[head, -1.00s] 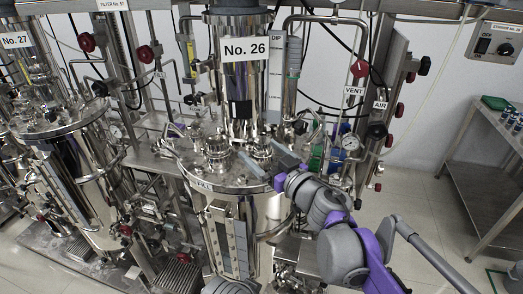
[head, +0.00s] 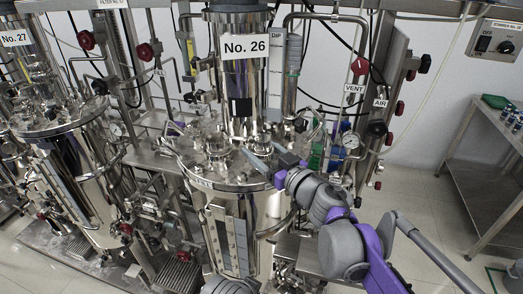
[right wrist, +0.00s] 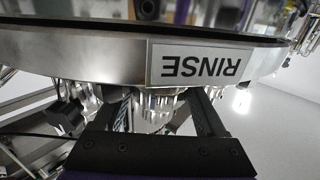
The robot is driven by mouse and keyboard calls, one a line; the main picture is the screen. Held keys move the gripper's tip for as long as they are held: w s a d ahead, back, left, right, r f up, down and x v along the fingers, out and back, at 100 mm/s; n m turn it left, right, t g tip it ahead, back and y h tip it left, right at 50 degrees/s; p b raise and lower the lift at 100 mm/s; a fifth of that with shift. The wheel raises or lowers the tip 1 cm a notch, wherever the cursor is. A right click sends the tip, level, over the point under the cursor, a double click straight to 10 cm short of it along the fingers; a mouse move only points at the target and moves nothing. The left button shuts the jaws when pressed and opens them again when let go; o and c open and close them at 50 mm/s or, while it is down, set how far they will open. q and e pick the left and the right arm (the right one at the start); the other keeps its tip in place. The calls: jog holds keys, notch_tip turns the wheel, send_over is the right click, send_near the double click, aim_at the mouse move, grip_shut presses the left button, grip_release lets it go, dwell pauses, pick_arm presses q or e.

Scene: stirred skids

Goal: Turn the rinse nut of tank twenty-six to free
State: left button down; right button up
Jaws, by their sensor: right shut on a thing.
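Tank twenty-six (head: 243,110) is a tall steel vessel in the middle of the head view, with a "No. 26" sign (head: 246,46). My right gripper (head: 256,162) reaches in from the right to the front right of its lid (head: 222,178). In the right wrist view a RINSE label (right wrist: 200,63) appears upside down on the steel rim. Just below it, the fingers of my right gripper (right wrist: 163,112) stand on both sides of a shiny ridged metal nut (right wrist: 158,107) and are shut on it. The fingers hide the nut in the head view. My left gripper does not show.
Tank twenty-seven (head: 60,115) stands to the left. Pipes, a VENT valve (head: 360,67), an AIR valve (head: 377,129) and a gauge (head: 350,141) crowd the right side of the tank. A steel table (head: 488,150) stands further right, with open floor (head: 425,205) before it.

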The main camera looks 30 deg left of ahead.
jog(key=shift+f+g, duration=0.1)
jog(key=shift+g, duration=0.2)
jog(key=n+g+y, duration=0.1)
jog(key=n+g, duration=0.1)
jog(key=shift+w+g+b, duration=0.1)
jog(key=shift+g+b, duration=0.25)
jog(key=shift+g, duration=0.05)
jog(key=n+g, duration=0.2)
jog(key=shift+g+y, duration=0.3)
jog(key=shift+g, duration=0.1)
jog(key=n+g, duration=0.2)
jog(key=g, duration=0.1)
jog(key=shift+g+p, duration=0.35)
jog(key=shift+g, duration=0.05)
jog(key=shift+s+n+g+h+p, duration=0.2)
jog(key=shift+n+g+h+p, duration=0.45)
jog(key=shift+n+g, duration=1.05)
jog(key=shift+g, duration=0.4)
jog(key=o, duration=1.3)
